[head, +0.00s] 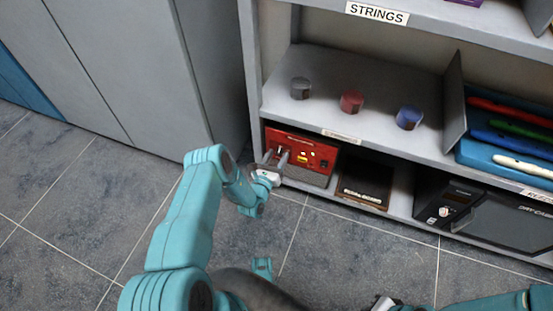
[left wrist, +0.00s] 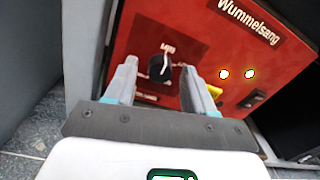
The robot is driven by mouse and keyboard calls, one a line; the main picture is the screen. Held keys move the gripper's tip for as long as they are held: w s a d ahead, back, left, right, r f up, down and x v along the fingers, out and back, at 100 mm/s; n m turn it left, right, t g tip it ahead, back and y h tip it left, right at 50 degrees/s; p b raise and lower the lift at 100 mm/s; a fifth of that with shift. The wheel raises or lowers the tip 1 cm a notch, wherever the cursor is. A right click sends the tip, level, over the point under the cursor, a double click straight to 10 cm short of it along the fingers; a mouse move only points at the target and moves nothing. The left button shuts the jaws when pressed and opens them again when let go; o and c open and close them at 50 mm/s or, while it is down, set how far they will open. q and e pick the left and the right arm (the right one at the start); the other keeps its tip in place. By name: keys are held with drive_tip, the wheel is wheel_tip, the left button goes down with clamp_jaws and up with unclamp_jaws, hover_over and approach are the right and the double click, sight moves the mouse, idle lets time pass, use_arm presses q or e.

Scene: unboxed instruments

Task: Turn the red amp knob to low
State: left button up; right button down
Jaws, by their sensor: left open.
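The red amp (head: 301,148) stands on the lowest shelf at its left end. In the left wrist view, the amp's red front (left wrist: 228,52) reads "Wummelsang". Its round black knob (left wrist: 158,69) has a white pointer line that points up, toward a small label at the top. Other small labels sit around it, too blurred to read surely. My left gripper (head: 275,157) is open in front of the amp's left part. In the left wrist view, its fingers (left wrist: 158,78) stand on both sides of the knob; I cannot tell whether they touch it. My right gripper (head: 385,303) is partly visible at the bottom edge.
A dark flat board (head: 365,184) lies right of the amp, and a black amp (head: 505,218) stands further right. Grey, red and blue round items (head: 351,102) sit on the shelf above. A blue tray (head: 503,153) holds coloured instruments. Grey cabinet doors (head: 130,70) stand left.

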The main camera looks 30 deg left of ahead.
use_arm(q)
drive_tip(key=shift+c, duration=0.3)
clamp_jaws()
drive_tip(key=m+p, duration=0.1)
drive_tip(key=m, duration=0.2)
drive_tip(key=shift+m, duration=0.4)
drive_tip(key=m, duration=0.3)
drive_tip(key=shift+p, duration=0.35)
drive_tip(key=m, duration=0.3)
drive_tip(key=shift+d+m+p, duration=0.1)
drive_tip(key=shift+m+p, duration=0.3)
drive_tip(key=shift+m+y, duration=0.3)
drive_tip(key=shift+m, duration=1.1)
